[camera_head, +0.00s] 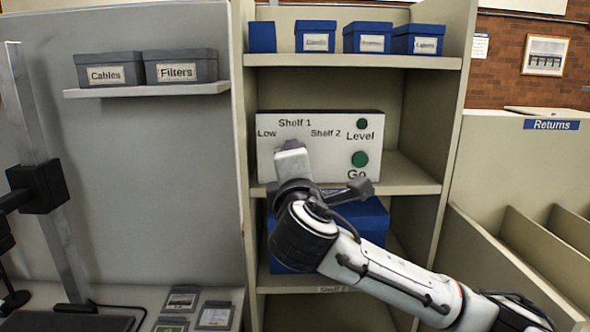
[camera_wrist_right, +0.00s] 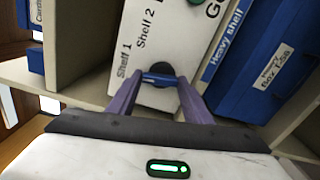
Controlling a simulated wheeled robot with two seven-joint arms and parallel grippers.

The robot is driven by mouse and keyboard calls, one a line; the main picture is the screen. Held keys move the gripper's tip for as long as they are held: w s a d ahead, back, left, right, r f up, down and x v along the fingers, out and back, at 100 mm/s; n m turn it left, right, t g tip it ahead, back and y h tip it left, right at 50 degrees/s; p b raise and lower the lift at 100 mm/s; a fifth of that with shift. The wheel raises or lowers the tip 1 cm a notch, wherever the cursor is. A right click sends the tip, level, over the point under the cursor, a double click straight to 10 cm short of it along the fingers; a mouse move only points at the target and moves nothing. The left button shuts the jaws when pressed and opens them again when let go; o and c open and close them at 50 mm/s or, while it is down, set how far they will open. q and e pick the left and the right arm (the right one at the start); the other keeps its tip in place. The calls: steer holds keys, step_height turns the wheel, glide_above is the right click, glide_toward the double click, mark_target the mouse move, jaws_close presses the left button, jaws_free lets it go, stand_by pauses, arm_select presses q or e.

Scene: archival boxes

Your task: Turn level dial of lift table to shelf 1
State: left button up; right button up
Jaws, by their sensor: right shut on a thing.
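The white control panel (camera_head: 318,143) stands in the middle shelf bay, with labels Low, Shelf 1 and Shelf 2 around the dial and green Level and Go spots at its right. My right gripper (camera_head: 291,147) reaches up to the panel's left part and hides the dial in the head view. In the right wrist view, the dial (camera_wrist_right: 160,75) is a dark round knob with a blue bar. The purple fingers of my right gripper (camera_wrist_right: 160,82) are shut on this bar from both sides. The bar lies crosswise between the fingers. My left gripper is not in view.
A large blue box (camera_head: 370,222) sits below the panel, partly behind my right arm. Small blue boxes (camera_head: 371,37) line the shelf above. Grey boxes (camera_head: 180,66) stand on a left wall shelf. The Returns bins (camera_head: 500,235) are at the right.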

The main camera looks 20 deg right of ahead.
steer(key=shift+f+m, duration=0.1)
steer(key=shift+m, duration=0.8)
steer(key=o, duration=1.1)
steer(key=shift+c, duration=0.2)
steer(key=shift+s, duration=0.1)
steer(key=b+v, duration=0.1)
steer(key=v, duration=0.9)
steer(key=shift+s, duration=0.1)
